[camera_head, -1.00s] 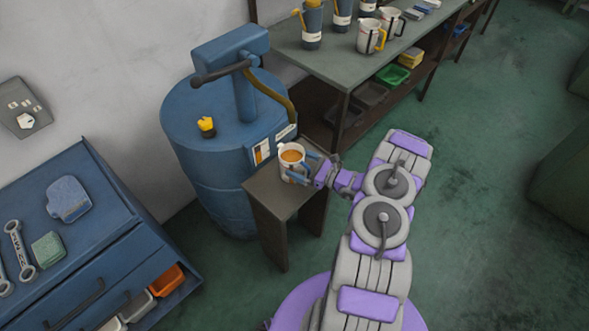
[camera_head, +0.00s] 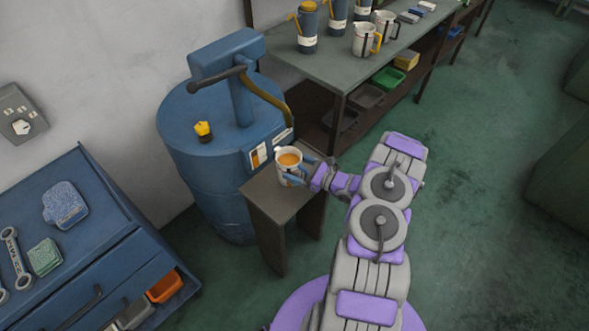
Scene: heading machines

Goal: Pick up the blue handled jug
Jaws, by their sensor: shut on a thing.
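The jug (camera_head: 289,163) is white with orange-brown liquid in it and blue at its handle side. It is at the small brown stand (camera_head: 262,186) in front of the blue drum. My gripper (camera_head: 300,172) reaches in from the right and is shut on the jug at its handle side. The jug looks upright. I cannot tell whether its base touches the stand. The fingers hide part of the handle.
The blue drum (camera_head: 205,170) with a pump stands close behind the jug. A shelf table (camera_head: 330,70) at the back holds flasks and other jugs, one yellow-handled (camera_head: 367,40). A blue tool cabinet (camera_head: 80,240) is at left. Green floor is clear at right.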

